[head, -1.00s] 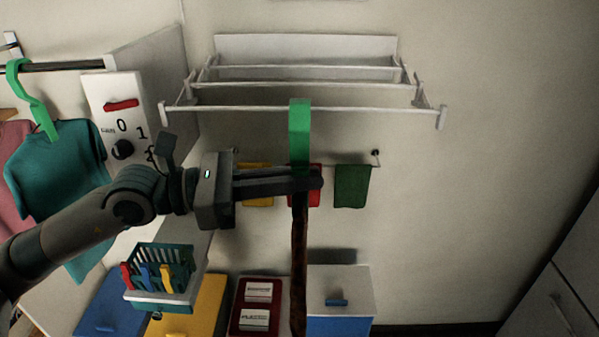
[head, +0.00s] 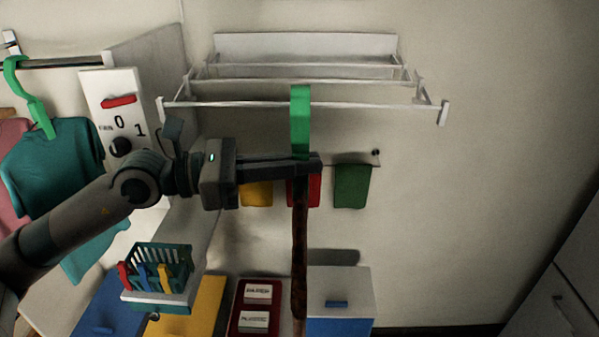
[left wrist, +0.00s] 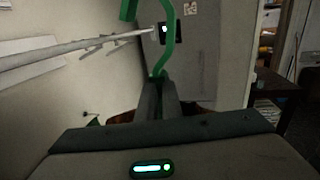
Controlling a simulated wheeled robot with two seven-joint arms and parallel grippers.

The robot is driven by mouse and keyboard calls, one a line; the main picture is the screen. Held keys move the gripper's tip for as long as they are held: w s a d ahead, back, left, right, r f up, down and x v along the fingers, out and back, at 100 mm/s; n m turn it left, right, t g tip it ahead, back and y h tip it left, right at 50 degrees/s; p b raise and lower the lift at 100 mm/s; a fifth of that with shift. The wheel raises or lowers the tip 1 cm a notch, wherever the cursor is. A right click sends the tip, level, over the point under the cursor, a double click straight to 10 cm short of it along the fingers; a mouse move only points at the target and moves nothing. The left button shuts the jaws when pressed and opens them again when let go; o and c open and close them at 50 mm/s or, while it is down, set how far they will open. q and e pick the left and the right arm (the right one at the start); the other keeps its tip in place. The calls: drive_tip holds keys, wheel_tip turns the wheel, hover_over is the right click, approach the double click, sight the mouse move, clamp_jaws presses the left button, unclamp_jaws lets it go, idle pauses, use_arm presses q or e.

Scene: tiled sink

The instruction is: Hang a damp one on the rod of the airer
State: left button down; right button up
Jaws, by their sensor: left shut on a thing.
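My left gripper (head: 312,165) is shut on the neck of a green hanger (head: 300,115), which shows edge-on. A dark brown garment (head: 299,250) hangs below it as a narrow strip. The white wall airer (head: 305,48) is above and behind, and its front rod (head: 235,104) passes behind the hanger's hook in the head view. The hook's top is slightly above the rod there. In the left wrist view the hook (left wrist: 168,50) curves up beyond the fingertips (left wrist: 158,85), near the rod (left wrist: 70,52). I cannot tell whether they touch. My right gripper is not in view.
A teal shirt (head: 62,165) hangs on a rail at left beside a dial panel (head: 122,120). Yellow, red and green cloths (head: 352,187) hang on a wall rail below the airer. A peg basket (head: 158,270) and coloured bins (head: 340,290) are lower down. The right wall is bare.

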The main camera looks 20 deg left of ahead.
use_arm(q)
drive_tip(key=shift+w+a+b, duration=0.25)
drive_tip(key=shift+w, duration=0.45)
drive_tip(key=shift+w+a+b, duration=0.2)
drive_tip(key=shift+w+b, duration=0.05)
drive_tip(key=shift+w, duration=0.45)
drive_tip(key=shift+w+a+b, duration=0.2)
drive_tip(key=shift+w, duration=0.5)
drive_tip(key=shift+w+a+b, duration=0.15)
drive_tip(key=shift+w+b, duration=0.05)
drive_tip(key=shift+w, duration=0.45)
drive_tip(key=shift+w+f, duration=0.15)
drive_tip(key=shift+f, duration=0.05)
drive_tip(key=shift+f+b, duration=1.3)
drive_tip(key=c, duration=1.9)
unclamp_jaws()
drive_tip(key=shift+o, duration=0.2)
drive_tip(key=shift+a, duration=0.1)
